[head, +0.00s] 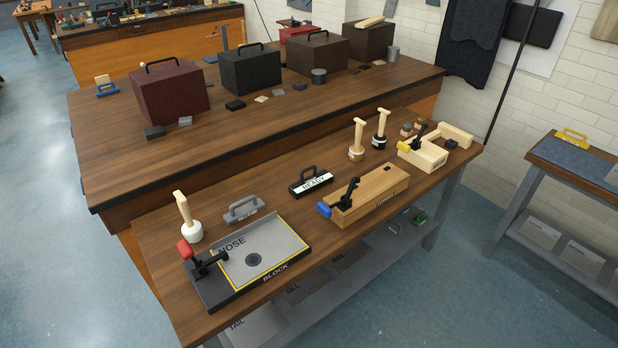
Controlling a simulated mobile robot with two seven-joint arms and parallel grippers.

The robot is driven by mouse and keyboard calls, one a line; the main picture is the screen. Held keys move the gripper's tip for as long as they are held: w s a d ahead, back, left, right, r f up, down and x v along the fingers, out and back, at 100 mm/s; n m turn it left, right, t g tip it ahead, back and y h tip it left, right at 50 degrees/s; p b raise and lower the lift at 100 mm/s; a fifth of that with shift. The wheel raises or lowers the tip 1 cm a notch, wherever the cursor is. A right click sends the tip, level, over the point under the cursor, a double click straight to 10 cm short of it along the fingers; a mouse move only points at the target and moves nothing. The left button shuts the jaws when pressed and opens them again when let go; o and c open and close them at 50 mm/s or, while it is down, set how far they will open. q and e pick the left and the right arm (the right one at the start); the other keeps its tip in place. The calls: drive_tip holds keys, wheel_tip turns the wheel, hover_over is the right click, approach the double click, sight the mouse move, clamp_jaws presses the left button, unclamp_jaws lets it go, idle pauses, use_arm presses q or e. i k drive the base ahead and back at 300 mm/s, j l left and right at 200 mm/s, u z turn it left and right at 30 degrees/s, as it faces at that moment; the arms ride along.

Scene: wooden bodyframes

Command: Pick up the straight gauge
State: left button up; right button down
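No label that I can read names the straight gauge. A flat grey block with a grey handle (243,209) lies on the front bench behind the NOSE fixture; its label is too small to read, and I cannot tell whether it is the gauge. A black handled block marked READY (311,182) lies to its right. A yellow-handled piece (572,138) sits on the side table at the right. Neither of my grippers is in view.
The front bench (165,255) carries the NOSE fixture (262,250) with a red-tipped clamp, a wooden fixture (370,197) with a blue-tipped clamp, another wooden fixture (425,153), and upright wooden-handled tools (188,218). Large dark boxes (170,92) stand on the bench behind. Floor is clear at right.

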sight(303, 187)
drive_tip(key=i+l+u, duration=0.15)
drive_tip(key=l, duration=0.25)
drive_tip(key=i+l+u, duration=0.15)
drive_tip(key=l, duration=0.25)
drive_tip(key=i+l+u, duration=0.2)
drive_tip(key=l, duration=0.2)
drive_tip(key=i+l+u, duration=0.15)
drive_tip(key=l, duration=0.3)
drive_tip(key=l+u, duration=0.15)
drive_tip(key=l, duration=0.3)
